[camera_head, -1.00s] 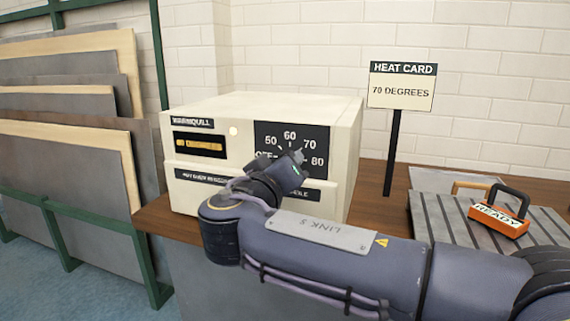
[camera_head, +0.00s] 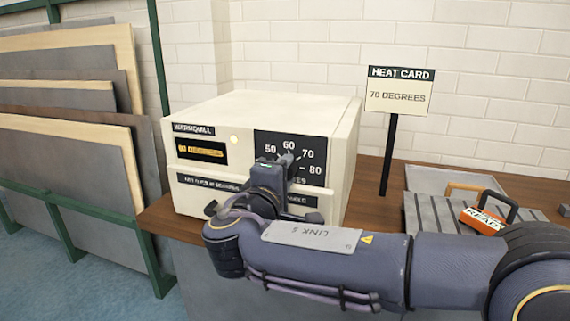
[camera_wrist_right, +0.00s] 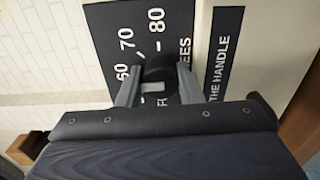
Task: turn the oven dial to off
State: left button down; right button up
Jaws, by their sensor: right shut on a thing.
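The oven (camera_head: 340,150) is a cream box on the wooden counter. Its black dial panel (camera_head: 313,142) shows 50, 60, 70 and 80; the OFF mark is hidden behind my right wrist. The dark round dial (camera_wrist_right: 159,68) sits between the fingers of my right gripper (camera_wrist_right: 158,84), which are shut on it from both sides. A pale mark shows on the dial's near side in the right wrist view; which setting it points to I cannot tell. In the head view my right gripper (camera_head: 287,165) covers most of the dial. My left gripper is not in view.
A heat card (camera_head: 398,96) reading 70 DEGREES stands on a post right of the oven. Behind my right arm lie a ridged grey tray (camera_head: 425,220) and an orange READY tag (camera_head: 482,221). Boards (camera_head: 60,150) lean in a green rack at left.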

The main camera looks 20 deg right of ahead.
jog(key=shift+a+r+n+p, duration=0.1)
jog(key=shift+n+p, duration=8.35)
jog(key=shift+n, duration=0.45)
jog(key=o, duration=1)
jog(key=v, duration=0.7)
jog(key=shift+s+a, duration=0.25)
jog(key=shift+s, duration=0.05)
